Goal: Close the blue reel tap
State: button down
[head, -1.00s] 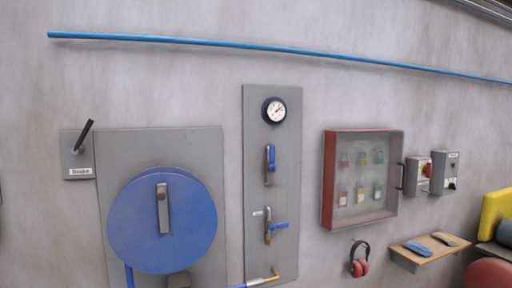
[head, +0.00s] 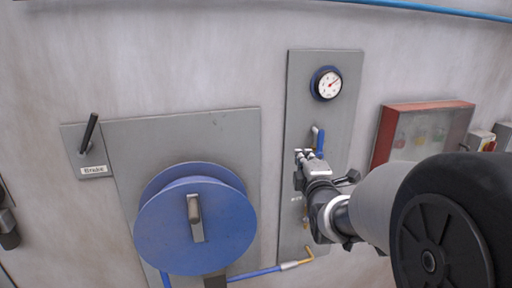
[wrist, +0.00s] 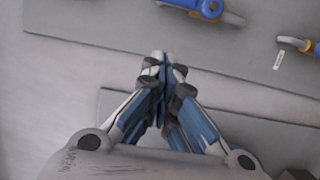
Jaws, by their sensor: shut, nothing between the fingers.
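The tall grey panel (head: 300,90) carries two taps. The upper tap (head: 319,140) has a blue lever pointing upright; it also shows at the top edge of the wrist view (wrist: 204,8). The lower tap is mostly hidden behind my gripper in the head view; in the earlier frame its blue lever lies sideways to the right. In the wrist view, part of its brass body (wrist: 295,43) and a small white tag (wrist: 279,60) show at the right. My gripper (head: 308,154) is shut and empty in front of the panel, just below the upper lever. Contact with the panel cannot be told.
A blue hose reel (head: 195,225) with a grey crank stands on the left on its backing plate (head: 230,125). A brake lever (head: 88,133) is further left. A gauge (head: 327,84) tops the tap panel. A red-framed cabinet (head: 425,105) is behind my arm at right.

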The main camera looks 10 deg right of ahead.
aim_at(320, 145)
jog(key=w+d, duration=0.2)
jog(key=w+d+p, duration=0.1)
jog(key=w, duration=0.2)
jog(key=w+d, duration=0.2)
jog(key=shift+w+d+p, duration=0.3)
jog(key=shift+w+p, duration=0.05)
jog(key=shift+p, duration=0.05)
